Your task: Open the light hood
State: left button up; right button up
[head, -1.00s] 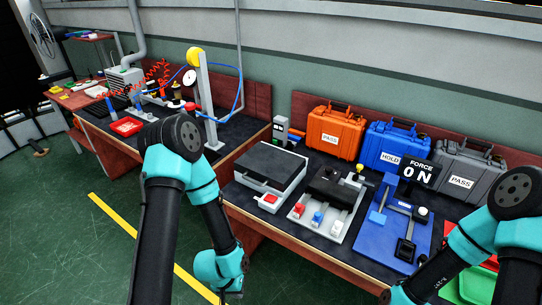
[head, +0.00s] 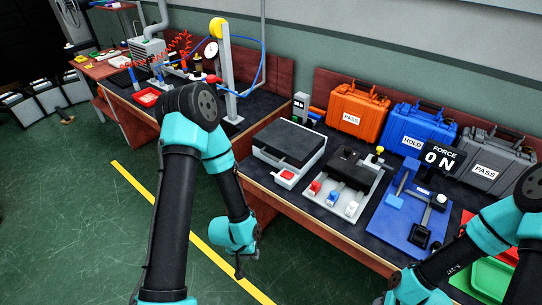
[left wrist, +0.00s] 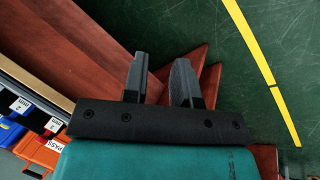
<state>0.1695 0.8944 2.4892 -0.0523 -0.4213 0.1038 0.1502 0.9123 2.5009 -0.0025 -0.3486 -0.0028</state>
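A low light-grey box with a flat black lid (head: 291,141) and a red button stands on the bench in the head view; its lid lies flat. Beside it, a light-grey plate (head: 324,203) carries a black block (head: 350,169), a yellow knob and red, blue and white buttons. I cannot tell for certain which one is the light hood. My left gripper (head: 239,268) hangs in front of the bench, apart from both. In the left wrist view its two fingers (left wrist: 160,62) are apart with nothing between them. My right arm's wrist shows at the lower right; its fingers are cut off.
A blue fixture (head: 401,220) with a force display (head: 440,158) stands right of the plate. Orange (head: 357,111), blue (head: 418,129) and grey (head: 497,160) cases line the back. Red and green trays lie at right. The bench's front edge is near my left gripper.

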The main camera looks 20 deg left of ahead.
aim_at(270, 156)
pick_arm(q)
jog(key=shift+o, duration=1.1)
jog(key=w+a+r+n+t, duration=0.2)
jog(key=w+t, duration=0.1)
jog(key=w, duration=0.3)
jog(key=w+a+r+n+t, duration=0.3)
jog(key=w, duration=0.2)
jog(key=shift+w+a+r+n, duration=0.3)
jog(key=shift+w+r, duration=0.05)
jog(key=shift+w, duration=0.05)
jog(key=w+a+r+n+t, duration=0.6)
jog(key=w+r+t, duration=0.1)
jog(key=r, duration=0.4)
jog(key=shift+w+h, duration=0.35)
jog(key=shift+h, duration=0.05)
jog(key=shift+r, duration=0.1)
jog(key=x, duration=1.7)
jog(key=shift+w, duration=0.2)
grip_shut()
